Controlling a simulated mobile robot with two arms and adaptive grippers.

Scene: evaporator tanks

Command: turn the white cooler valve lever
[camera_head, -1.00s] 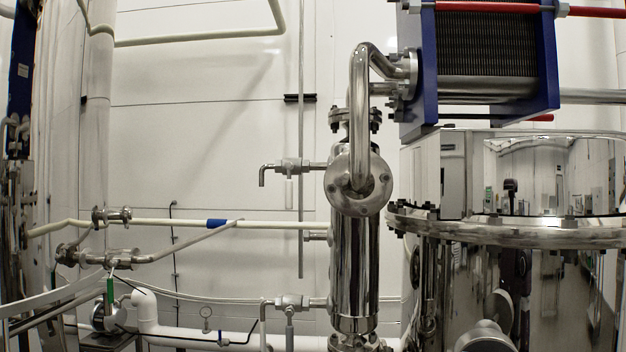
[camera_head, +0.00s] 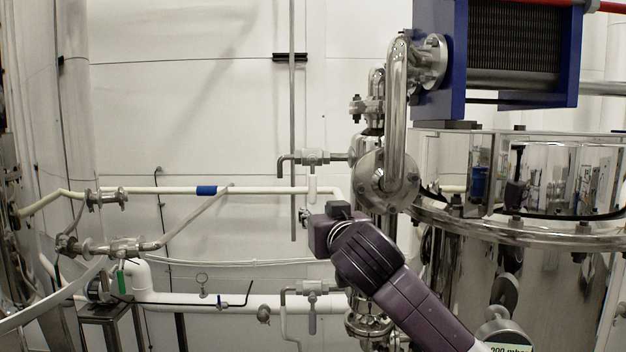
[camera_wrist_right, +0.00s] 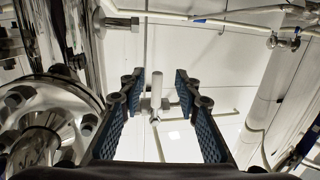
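The white cooler valve lever (camera_head: 312,188) hangs down from a small steel valve (camera_head: 313,157) left of the steel column. In the right wrist view, the white lever (camera_wrist_right: 155,100) appears between the two fingers, apart from both. My right gripper (camera_head: 306,215) is just below the lever in the head view, its fingers mostly hidden by its own body. In the right wrist view my right gripper (camera_wrist_right: 160,85) is open and empty. My left gripper is not in view.
The steel column's flange (camera_head: 388,180) is close to the right of my right gripper. A second valve (camera_head: 312,288) sits lower on the column. A large steel tank (camera_head: 560,270) fills the right side. A white pipe (camera_head: 160,190) runs along the wall.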

